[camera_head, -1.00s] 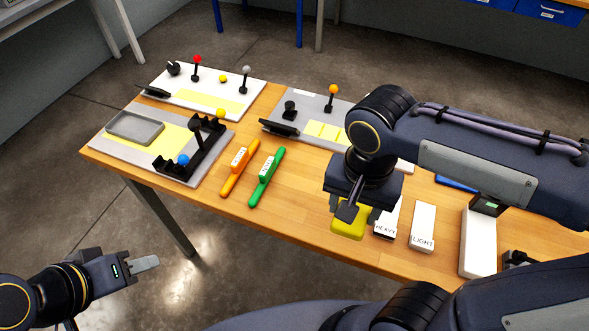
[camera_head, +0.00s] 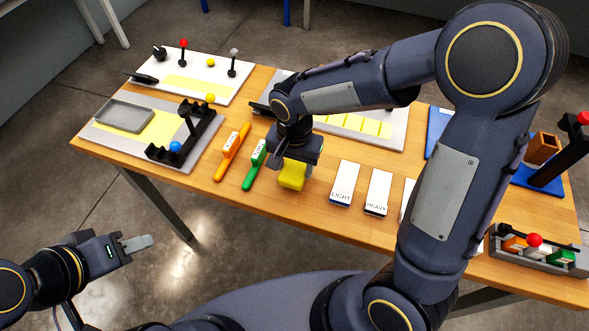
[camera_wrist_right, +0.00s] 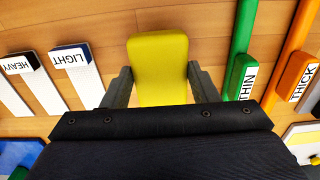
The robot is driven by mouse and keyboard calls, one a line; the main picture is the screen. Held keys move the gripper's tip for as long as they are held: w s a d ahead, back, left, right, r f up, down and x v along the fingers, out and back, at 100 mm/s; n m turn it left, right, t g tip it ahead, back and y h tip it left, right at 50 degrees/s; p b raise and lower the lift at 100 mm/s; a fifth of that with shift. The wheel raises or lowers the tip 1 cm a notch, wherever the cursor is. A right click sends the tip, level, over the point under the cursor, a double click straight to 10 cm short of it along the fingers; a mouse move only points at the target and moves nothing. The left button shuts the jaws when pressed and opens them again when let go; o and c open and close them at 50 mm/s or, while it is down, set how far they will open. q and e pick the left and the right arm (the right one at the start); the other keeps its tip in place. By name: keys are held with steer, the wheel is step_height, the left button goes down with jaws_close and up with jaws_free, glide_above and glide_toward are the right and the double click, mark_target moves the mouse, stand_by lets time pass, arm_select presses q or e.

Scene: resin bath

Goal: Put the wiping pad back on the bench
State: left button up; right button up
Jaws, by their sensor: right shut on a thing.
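The wiping pad is a yellow block (camera_head: 291,178), held under my right gripper (camera_head: 294,166) at the bench's front part. It also shows in the right wrist view (camera_wrist_right: 159,62), between the two fingers, with my right gripper (camera_wrist_right: 160,85) shut on it. It sits over bare wood (camera_head: 315,187) between the green THIN tool and the white LIGHT block; I cannot tell whether it touches the bench (camera_head: 240,208). My left gripper (camera_head: 138,243) is off the bench's front left, over the floor, empty; whether its fingers are apart is unclear.
The green THIN tool (camera_head: 252,172) and orange THICK tool (camera_head: 232,152) lie left of the pad. The LIGHT block (camera_head: 344,182) and HEAVY block (camera_head: 378,190) lie to its right. A grey board (camera_head: 395,130) is behind. My right arm hides part of the bench.

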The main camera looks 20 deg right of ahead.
mark_target(294, 169)
steer(key=shift+f, duration=1.5)
steer(key=o, duration=0.9)
step_height(294, 169, up, 12)
steer(key=shift+s+d+r+n+t+y, duration=0.3)
steer(key=shift+s+d+n+t+y, duration=0.5)
steer(key=shift+s+d, duration=1.3)
steer(key=shift+s+d+r+n+t+y, duration=0.4)
steer(key=shift+s+d+n+t, duration=0.6)
steer(key=shift+s, duration=2.25)
steer(key=shift+s+d+r+n+t+y, duration=0.2)
steer(key=shift+s+d+n+t+y, duration=0.7)
steer(key=shift+s+d, duration=1.25)
